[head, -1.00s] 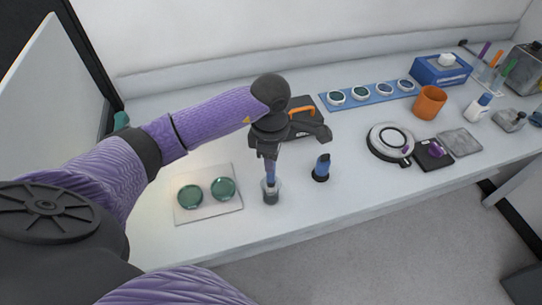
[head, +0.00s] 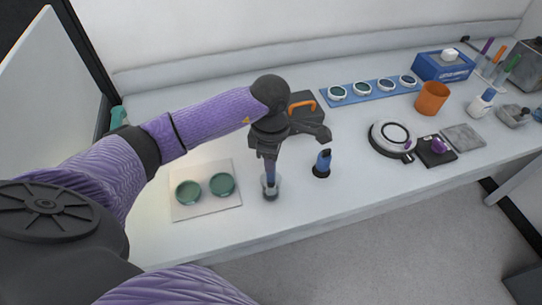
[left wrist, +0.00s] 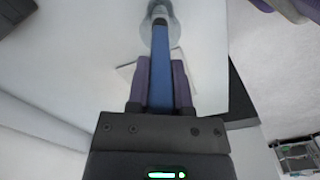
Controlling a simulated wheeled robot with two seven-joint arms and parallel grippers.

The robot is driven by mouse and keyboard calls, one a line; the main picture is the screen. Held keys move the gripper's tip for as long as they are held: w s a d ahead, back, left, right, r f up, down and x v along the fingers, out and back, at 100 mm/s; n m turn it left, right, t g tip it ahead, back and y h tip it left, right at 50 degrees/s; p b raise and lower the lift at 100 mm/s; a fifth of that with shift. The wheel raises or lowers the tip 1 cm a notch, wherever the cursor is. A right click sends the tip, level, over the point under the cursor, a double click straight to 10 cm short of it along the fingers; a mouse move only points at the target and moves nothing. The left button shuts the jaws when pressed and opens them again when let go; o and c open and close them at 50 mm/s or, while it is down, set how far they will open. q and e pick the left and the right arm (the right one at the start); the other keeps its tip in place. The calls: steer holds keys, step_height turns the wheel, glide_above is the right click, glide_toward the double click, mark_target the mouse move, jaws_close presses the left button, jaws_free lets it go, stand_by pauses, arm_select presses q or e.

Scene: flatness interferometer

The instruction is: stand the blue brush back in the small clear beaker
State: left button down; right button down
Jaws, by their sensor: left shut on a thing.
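The blue brush (left wrist: 160,70) is between the two fingers of my left gripper (left wrist: 160,85), which is shut on it. In the head view my left gripper (head: 269,158) points down, with the brush upright below it. The brush's lower end is at the small clear beaker (head: 270,188), and it looks to be inside the beaker's mouth. The beaker also shows at the top of the left wrist view (left wrist: 160,14). Whether the brush touches the beaker's bottom I cannot tell. My right gripper is not in view.
A white plate with two green discs (head: 205,208) lies left of the beaker. A dark blue-topped object (head: 322,164) stands to its right. A black case with an orange handle (head: 303,108) sits behind my gripper. The bench's front edge (head: 300,225) is close to the beaker.

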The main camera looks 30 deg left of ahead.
arm_select(q)
steer(key=shift+f, duration=0.2)
steer(key=shift+c, duration=2.2)
jaws_free()
step_height(320, 180, up, 10)
steer(key=shift+p, duration=0.55)
